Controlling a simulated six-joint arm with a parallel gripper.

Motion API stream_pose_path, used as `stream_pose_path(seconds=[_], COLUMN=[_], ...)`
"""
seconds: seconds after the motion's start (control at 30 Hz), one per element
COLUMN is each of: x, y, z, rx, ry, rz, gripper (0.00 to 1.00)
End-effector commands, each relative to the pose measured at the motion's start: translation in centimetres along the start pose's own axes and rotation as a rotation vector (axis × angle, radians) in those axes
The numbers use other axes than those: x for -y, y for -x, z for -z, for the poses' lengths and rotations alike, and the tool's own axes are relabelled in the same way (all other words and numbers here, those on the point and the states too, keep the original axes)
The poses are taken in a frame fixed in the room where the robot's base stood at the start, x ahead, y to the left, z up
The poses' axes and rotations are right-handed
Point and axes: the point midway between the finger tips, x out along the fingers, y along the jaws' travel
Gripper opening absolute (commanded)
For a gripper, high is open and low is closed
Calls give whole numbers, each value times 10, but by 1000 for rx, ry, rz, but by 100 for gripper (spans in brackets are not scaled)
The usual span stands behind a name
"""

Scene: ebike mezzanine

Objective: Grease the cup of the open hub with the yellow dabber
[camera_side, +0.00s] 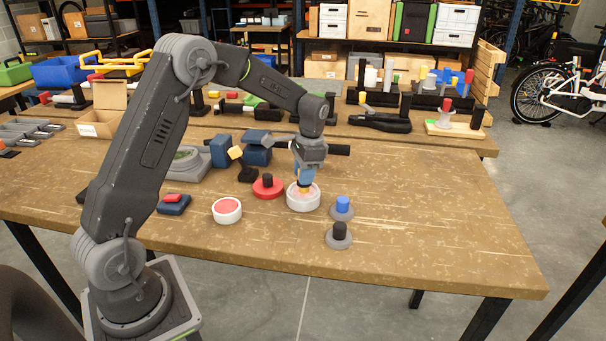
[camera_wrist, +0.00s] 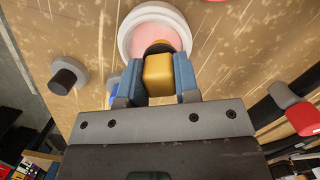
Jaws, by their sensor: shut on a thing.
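My gripper (camera_side: 303,180) is shut on the yellow dabber (camera_wrist: 158,75), its blue fingers on either side of the yellow block. The dabber's dark lower end (camera_wrist: 158,47) reaches over a round white cup (camera_side: 303,203) with a pink inside; the cup also shows in the wrist view (camera_wrist: 126,36). The dabber appears to be in or just above the cup; contact cannot be told. A second, smaller white cup (camera_side: 227,211) with a redder pink inside stands to the left. I cannot tell for certain which cup is the open hub.
A red disc with a black knob (camera_side: 267,184) stands left of the cup. Grey discs with a blue knob (camera_side: 342,205) and a black knob (camera_side: 339,233) stand at right. Blue blocks (camera_side: 257,150) and a yellow-topped black stand (camera_side: 237,155) lie behind. The table's right side is clear.

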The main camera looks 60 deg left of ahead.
Motion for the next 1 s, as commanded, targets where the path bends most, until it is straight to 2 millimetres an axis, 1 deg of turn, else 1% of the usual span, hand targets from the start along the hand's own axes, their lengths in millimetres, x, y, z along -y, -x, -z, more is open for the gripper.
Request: stream_pose_path(seconds=[0.17,0.43,1.0], x=[1,-7,-16], y=[0,0,-2], z=[0,-4,-9], rx=[0,0,0], ry=[0,-1,0], rz=[0,0,0], gripper=[11,11,11])
